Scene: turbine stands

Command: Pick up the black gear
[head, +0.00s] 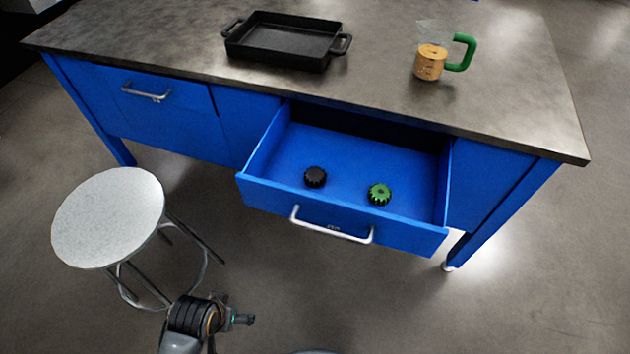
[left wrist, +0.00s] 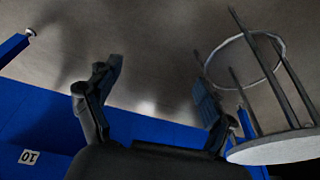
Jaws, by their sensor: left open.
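The black gear (head: 315,177) lies on the floor of the open blue drawer (head: 278,153), left of a green gear (head: 380,194). The two gears are apart. My left arm shows at the bottom of the head view, below and left of the drawer, well away from the black gear. In the left wrist view my left gripper (left wrist: 158,78) is open, with nothing between its fingers. Neither gear shows in that view. My right gripper is not in view.
A round stool (head: 108,217) stands left of the drawer; it also shows in the left wrist view (left wrist: 285,148). The workbench top (head: 190,50) holds a black tray (head: 270,57) and a cup with a green handle (head: 430,62). The drawer's front has a metal handle (head: 330,230).

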